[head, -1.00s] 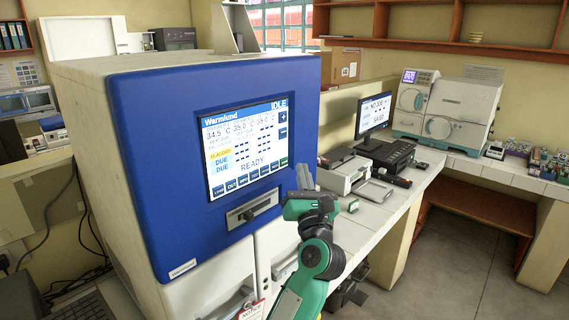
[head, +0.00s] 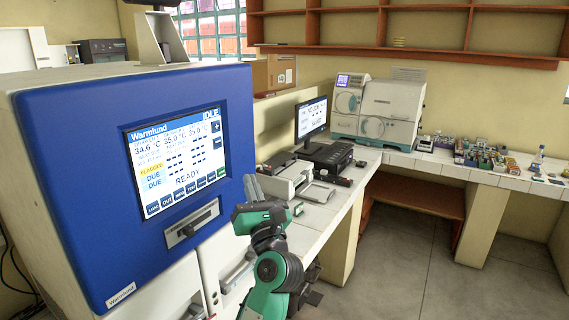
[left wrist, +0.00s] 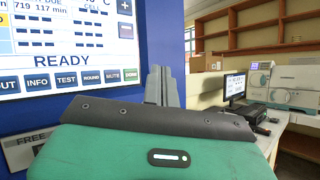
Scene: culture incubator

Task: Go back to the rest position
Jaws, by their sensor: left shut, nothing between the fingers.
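The blue-fronted incubator (head: 70,150) stands at the left of the head view. Its lit touchscreen (head: 178,155) reads IDLE and READY, and a handle in a slot (head: 192,230) sits below it. My left gripper (head: 250,186) is raised in front of the machine's right edge, shut and empty. In the left wrist view its grey fingers (left wrist: 161,86) are together beside the touchscreen (left wrist: 65,45). I cannot tell from the pictures how far the fingers are from the machine. My right gripper is not in view.
A bench to the right carries a small white device (head: 285,180), a monitor (head: 312,118) and a black box (head: 325,155). A white analyser (head: 385,110) and several small bottles stand farther back. The grey floor (head: 400,255) at the right is clear.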

